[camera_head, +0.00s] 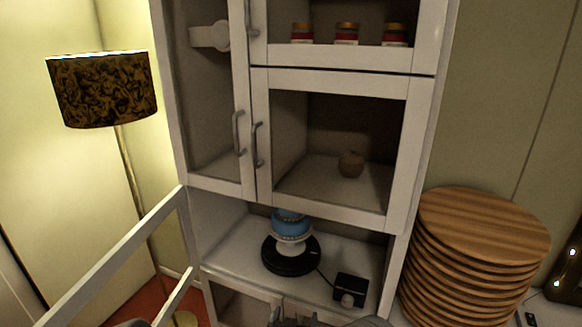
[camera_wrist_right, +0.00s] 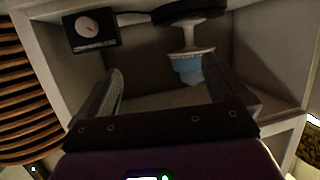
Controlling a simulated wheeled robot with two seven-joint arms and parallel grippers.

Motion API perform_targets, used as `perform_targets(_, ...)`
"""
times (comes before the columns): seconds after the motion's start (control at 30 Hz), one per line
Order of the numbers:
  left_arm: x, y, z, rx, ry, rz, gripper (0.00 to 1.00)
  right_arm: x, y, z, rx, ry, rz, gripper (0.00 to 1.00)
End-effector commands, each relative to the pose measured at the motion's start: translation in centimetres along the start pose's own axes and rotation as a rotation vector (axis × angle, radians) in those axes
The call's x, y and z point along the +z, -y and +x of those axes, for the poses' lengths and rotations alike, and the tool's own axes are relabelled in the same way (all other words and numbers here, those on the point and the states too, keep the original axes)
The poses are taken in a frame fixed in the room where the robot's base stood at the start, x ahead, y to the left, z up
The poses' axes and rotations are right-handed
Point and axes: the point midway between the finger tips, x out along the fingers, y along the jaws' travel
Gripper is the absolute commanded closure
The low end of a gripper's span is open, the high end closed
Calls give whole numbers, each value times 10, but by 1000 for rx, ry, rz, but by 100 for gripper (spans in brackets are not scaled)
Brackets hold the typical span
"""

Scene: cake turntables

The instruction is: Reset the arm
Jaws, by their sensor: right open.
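My right gripper (camera_head: 295,319) shows only in part at the bottom edge of the head view, in front of the cabinet's lower shelf. In the right wrist view my right gripper (camera_wrist_right: 166,82) has its two fingers spread apart with nothing between them. A blue and white tiered cake (camera_head: 291,226) stands on a black round turntable (camera_head: 290,258) on the open shelf. In the wrist view the cake (camera_wrist_right: 190,68) appears upside down beyond the fingers, apart from them. My left gripper is not in view.
A black box with a knob (camera_head: 350,288) sits right of the turntable, joined by a cable. The white cabinet (camera_head: 345,219) has jars and a round brown item behind its doors. Stacked wooden boards (camera_head: 480,225) stand right, a lamp (camera_head: 103,90) left. A pale frame (camera_head: 120,250) extends at lower left.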

Motion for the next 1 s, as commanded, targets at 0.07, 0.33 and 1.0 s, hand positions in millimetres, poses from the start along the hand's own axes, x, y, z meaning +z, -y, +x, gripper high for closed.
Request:
perform_targets(0.07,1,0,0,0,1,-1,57,37,-20,8,-32,109,1,0)
perform_targets(0.33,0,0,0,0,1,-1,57,205,-96,-39,-182,691,96,0)
perform_targets(1.0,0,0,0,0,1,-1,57,301,-140,-184,-303,1282,260,0)
